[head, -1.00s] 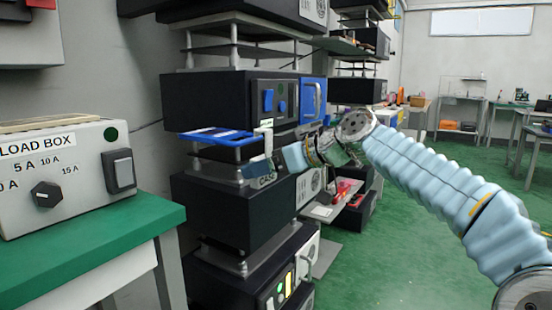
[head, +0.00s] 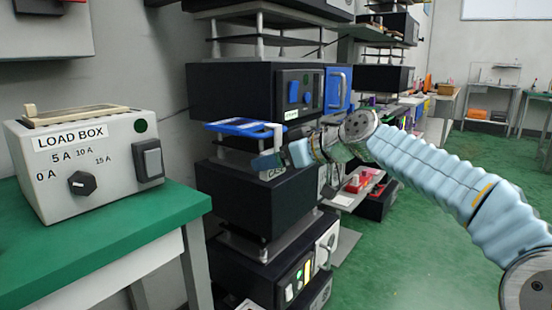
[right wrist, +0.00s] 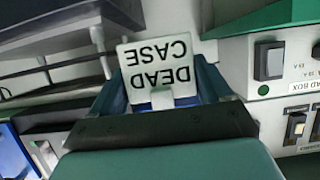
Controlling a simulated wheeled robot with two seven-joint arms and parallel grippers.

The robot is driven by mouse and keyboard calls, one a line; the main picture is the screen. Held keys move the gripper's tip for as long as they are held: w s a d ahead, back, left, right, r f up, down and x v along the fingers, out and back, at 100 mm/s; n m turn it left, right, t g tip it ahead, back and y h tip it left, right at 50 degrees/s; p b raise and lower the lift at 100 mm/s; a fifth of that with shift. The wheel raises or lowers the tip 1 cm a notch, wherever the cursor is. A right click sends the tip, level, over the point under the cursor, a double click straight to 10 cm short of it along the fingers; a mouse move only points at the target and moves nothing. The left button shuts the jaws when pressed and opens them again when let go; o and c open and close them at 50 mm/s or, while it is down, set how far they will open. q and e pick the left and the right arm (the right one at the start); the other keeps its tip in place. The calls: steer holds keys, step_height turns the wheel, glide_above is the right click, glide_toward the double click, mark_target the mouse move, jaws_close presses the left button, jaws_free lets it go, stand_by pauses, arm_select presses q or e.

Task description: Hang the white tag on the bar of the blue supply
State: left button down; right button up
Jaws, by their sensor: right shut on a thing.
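The white tag (right wrist: 158,70) reads "DEAD CASE" and appears upside down between the two blue fingers of my right gripper (right wrist: 160,92) in the right wrist view. My right gripper is shut on it. In the head view the gripper (head: 268,160) is in front of the shelf stack, with part of the tag's lettering (head: 276,172) below the fingertips. The blue supply (head: 337,89) shows a blue front panel with an upright light bar (head: 343,90), above and right of the gripper. The tag is apart from that bar. My left gripper is out of view.
A grey load box (head: 95,160) stands on a green-topped bench (head: 110,240) at left. Black units (head: 265,205) are stacked below. Open green floor lies at right.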

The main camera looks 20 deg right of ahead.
steer(key=o, duration=1)
steer(key=shift+c, duration=0.2)
